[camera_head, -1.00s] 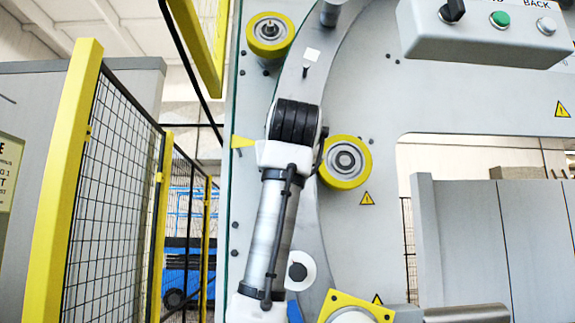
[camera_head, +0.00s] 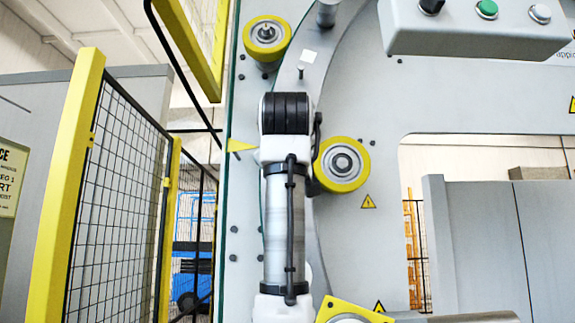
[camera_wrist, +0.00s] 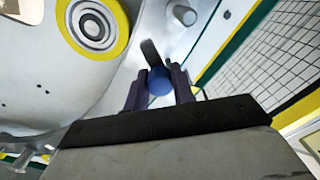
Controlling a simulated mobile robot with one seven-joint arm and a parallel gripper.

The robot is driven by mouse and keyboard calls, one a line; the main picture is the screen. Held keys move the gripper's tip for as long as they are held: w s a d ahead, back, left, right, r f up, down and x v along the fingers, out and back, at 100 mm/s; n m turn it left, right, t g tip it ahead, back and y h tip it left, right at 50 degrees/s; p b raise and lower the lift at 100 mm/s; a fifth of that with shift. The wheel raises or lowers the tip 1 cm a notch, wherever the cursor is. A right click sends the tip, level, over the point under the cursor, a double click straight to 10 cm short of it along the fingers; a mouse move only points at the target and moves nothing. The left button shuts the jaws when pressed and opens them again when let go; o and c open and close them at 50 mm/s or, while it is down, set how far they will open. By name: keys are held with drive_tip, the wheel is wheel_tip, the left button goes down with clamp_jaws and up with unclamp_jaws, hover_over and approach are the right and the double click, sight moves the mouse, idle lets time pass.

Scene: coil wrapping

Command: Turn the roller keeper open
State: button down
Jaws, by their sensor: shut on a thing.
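In the wrist view, a blue round knob (camera_wrist: 159,82) sits between the two dark fingers of my gripper (camera_wrist: 160,90), which is shut on it. A dark flat lever (camera_wrist: 150,53) stands out beyond the knob, and I take this to be the roller keeper's handle. A yellow-rimmed roller (camera_wrist: 93,23) is at the upper left, apart from the fingers. In the head view, my arm hides the gripper and the knob. A yellow-rimmed roller (camera_head: 341,164) shows right of my arm, and another roller (camera_head: 268,37) is above it.
A grey control box (camera_head: 475,30) with buttons juts out at the upper right. A yellow-framed mesh fence (camera_head: 118,190) stands at the left. A yellow bracket (camera_head: 350,310) and a grey cylinder (camera_head: 460,317) are low in the head view. A grey pin (camera_wrist: 184,14) shows beyond the lever.

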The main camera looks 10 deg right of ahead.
drive_tip(key=n, duration=0.1)
drive_tip(key=r+n, duration=0.1)
drive_tip(key=n, duration=0.1)
drive_tip(key=shift+s+d+r+n, duration=0.1)
drive_tip(key=shift+d+r+n, duration=0.05)
drive_tip(key=shift+d+n, duration=0.2)
drive_tip(key=shift+d+r+n, duration=0.1)
drive_tip(key=shift+r+n, duration=0.2)
drive_tip(key=shift+n, duration=0.55)
drive_tip(key=shift+d+r+n, duration=0.1)
drive_tip(key=shift+r+n, duration=0.2)
drive_tip(key=shift+n, duration=0.5)
drive_tip(key=shift+a, duration=0.1)
drive_tip(key=c, duration=1.2)
unclamp_jaws()
drive_tip(key=shift+o, duration=0.2)
drive_tip(key=shift+s, duration=0.1)
drive_tip(key=s+a, duration=0.2)
drive_tip(key=s, duration=1.1)
drive_tip(key=shift+s+a, duration=0.2)
drive_tip(key=shift+a, duration=0.15)
